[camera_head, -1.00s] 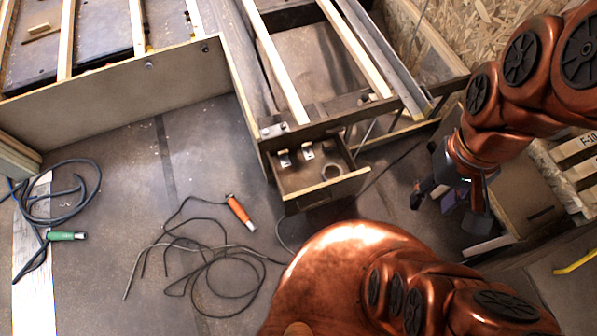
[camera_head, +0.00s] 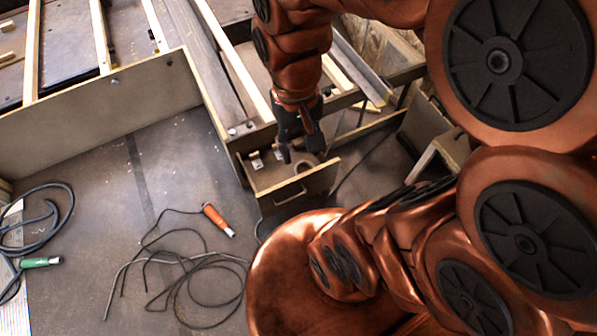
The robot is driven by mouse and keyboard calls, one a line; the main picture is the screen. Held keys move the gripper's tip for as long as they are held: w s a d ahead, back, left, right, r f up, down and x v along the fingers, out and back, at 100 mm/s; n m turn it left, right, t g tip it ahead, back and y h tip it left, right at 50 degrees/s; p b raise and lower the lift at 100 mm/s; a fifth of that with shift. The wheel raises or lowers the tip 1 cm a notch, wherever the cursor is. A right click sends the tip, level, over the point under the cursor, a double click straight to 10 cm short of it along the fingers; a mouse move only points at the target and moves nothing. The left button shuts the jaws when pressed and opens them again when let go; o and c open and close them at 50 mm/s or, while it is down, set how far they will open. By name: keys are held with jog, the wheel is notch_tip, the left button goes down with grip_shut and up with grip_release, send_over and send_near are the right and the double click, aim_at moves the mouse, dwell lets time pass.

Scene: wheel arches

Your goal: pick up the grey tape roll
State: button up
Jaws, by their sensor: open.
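The grey tape roll (camera_head: 306,166) appears as a small pale ring inside the open drawer (camera_head: 312,187), near its right side. My gripper (camera_head: 301,155) is open, points down and is over the drawer. Its dark fingers are just above or beside the roll and cover part of it. I cannot tell whether they touch it. Nothing shows between the fingers.
Small metal brackets (camera_head: 257,162) lie in the drawer's left part. The wooden bench frame (camera_head: 205,100) stands behind and left. An orange-handled tool (camera_head: 215,217) and black cable (camera_head: 190,262) lie on the floor. A green-handled tool (camera_head: 38,262) lies far left.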

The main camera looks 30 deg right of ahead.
jog(key=w+d+f+m+b, duration=0.4)
jog(key=w+f+m+b, duration=0.3)
jog(key=w+f, duration=0.55)
jog(key=m+t+y+b, duration=0.1)
jog(key=m+t+b, duration=0.1)
jog(key=m+b, duration=1.9)
send_over(305, 162)
jog(key=d+b, duration=0.1)
jog(key=b, duration=0.4)
notch_tip(305, 162, down, 57)
jog(key=n, duration=0.5)
jog(key=shift+s+d, duration=0.1)
jog(key=shift+s, duration=0.05)
jog(key=shift+f, duration=0.7)
jog(key=shift+w+a+f+b, duration=0.15)
jog(key=shift+f+b, duration=0.35)
jog(key=shift+f, duration=0.6)
jog(key=shift+a+f+b, duration=0.1)
jog(key=shift+f+b, duration=0.45)
jog(key=shift+f, duration=0.55)
jog(key=shift+w+a+f+b, duration=0.15)
jog(key=shift+f+b, duration=0.35)
jog(key=shift+f, duration=0.6)
jog(key=shift+r, duration=0.1)
grip_shut()
